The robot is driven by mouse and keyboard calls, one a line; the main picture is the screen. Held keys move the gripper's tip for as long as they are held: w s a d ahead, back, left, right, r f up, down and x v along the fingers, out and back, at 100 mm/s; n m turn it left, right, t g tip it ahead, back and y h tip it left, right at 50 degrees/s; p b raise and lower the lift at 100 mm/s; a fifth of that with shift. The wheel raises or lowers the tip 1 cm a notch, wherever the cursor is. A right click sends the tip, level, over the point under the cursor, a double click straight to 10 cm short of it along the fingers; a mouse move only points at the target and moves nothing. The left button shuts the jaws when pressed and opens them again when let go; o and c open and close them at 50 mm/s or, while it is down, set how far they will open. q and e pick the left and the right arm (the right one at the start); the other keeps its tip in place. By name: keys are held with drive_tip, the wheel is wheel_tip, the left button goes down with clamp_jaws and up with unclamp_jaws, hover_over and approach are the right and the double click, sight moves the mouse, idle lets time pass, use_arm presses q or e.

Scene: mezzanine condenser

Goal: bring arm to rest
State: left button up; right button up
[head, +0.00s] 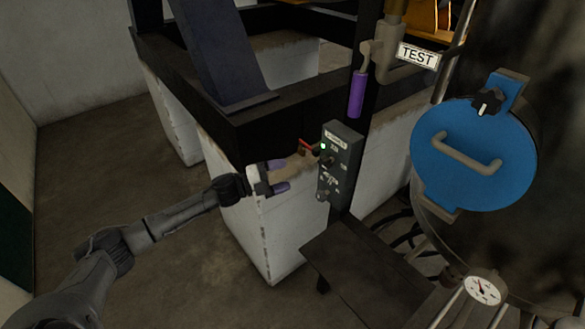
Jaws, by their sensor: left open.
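My left arm (170,218) reaches in from the lower left. My left gripper (279,176) is open, with purple fingertips pointing right, just left of a grey control box (341,160). I see nothing held between the fingers. The box has a lit green lamp, several small knobs or switches, and a red part by its left edge. A gap shows between the fingertips and the box, though I cannot tell its depth. My right gripper is not in view.
A purple-handled valve lever (357,94) hangs beside a TEST label (418,56). A blue round hatch (473,154) with a handle is at right. A gauge (482,291) sits lower right, near a dark low bench (350,270). White plinths (255,235) carry dark beams. The left floor is clear.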

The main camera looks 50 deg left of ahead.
use_arm(q)
drive_tip(key=w+a+f+n+g+y, duration=0.1)
drive_tip(key=a+n+y, duration=0.8)
drive_tip(key=y, duration=0.4)
drive_tip(key=s+d+f+n+g+h, duration=0.1)
drive_tip(key=s+d+f+n+g, duration=0.25)
drive_tip(key=s+d, duration=0.55)
drive_tip(key=s+d+f+n+g+h, duration=0.1)
drive_tip(key=s+d+f+n+g, duration=0.2)
drive_tip(key=s+d, duration=0.6)
drive_tip(key=s+d+f+n+g+h, duration=0.1)
drive_tip(key=s+d+f+n+g, duration=0.25)
drive_tip(key=d, duration=0.75)
drive_tip(key=s+d+f+g+h, duration=0.1)
drive_tip(key=s+d+f, duration=0.2)
drive_tip(key=s, duration=0.4)
drive_tip(key=s+d+f+g+h, duration=0.1)
drive_tip(key=s+d+f+g, duration=0.15)
drive_tip(key=s, duration=0.35)
wheel_tip(320, 180, up, 24)
drive_tip(key=t+p, duration=0.1)
drive_tip(key=p, duration=2.4)
drive_tip(key=shift+w+d, duration=0.2)
drive_tip(key=shift+d, duration=0.05)
